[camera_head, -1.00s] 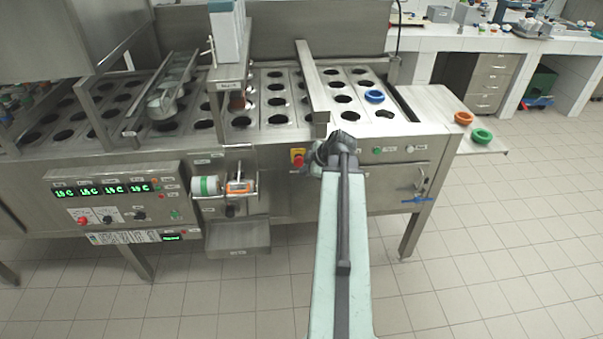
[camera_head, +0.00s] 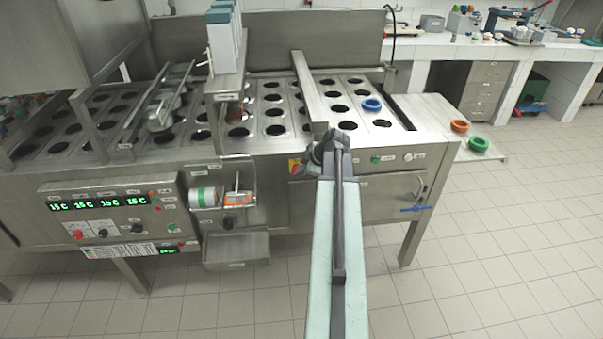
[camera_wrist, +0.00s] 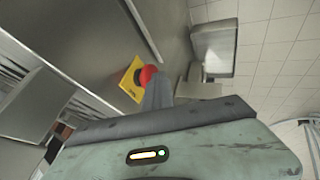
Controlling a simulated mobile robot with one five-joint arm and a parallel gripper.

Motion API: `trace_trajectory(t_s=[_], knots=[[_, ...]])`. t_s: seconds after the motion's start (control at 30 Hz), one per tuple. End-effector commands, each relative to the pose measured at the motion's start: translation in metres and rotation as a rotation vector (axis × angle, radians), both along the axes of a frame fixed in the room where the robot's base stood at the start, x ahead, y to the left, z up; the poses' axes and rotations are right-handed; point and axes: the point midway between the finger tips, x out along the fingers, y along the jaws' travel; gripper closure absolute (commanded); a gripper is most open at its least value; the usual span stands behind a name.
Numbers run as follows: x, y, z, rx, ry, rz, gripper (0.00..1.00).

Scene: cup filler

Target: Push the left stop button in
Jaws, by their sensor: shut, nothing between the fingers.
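A red mushroom stop button on a yellow plate (camera_head: 294,166) is on the machine's front. In the head view my gripper (camera_head: 322,153) is just right of it and hides part of it. In the wrist view the red button (camera_wrist: 148,75) stands out from its yellow plate (camera_wrist: 130,84). My gripper's shut fingers (camera_wrist: 158,90) are empty and point toward the button, overlapping its lower edge. I cannot tell whether they touch it. Another red knob (camera_head: 78,234) is on the left control panel.
A filler unit with a green-and-white roll (camera_head: 204,197) and an orange device (camera_head: 237,197) juts out left of the button. A steel tray (camera_head: 236,249) sits below it. A green button (camera_head: 376,159) is to the right. The tiled floor in front is clear.

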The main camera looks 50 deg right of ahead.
Motion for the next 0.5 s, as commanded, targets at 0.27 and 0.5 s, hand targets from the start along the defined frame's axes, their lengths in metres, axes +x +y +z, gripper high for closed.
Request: trace_trajectory(t_s=[0.27,0.5], knots=[[0.003,0.001,0.004,-0.008,-0.018,-0.006,1.0],[-0.016,0.034,0.004,-0.003,-0.008,0.011,1.0]])
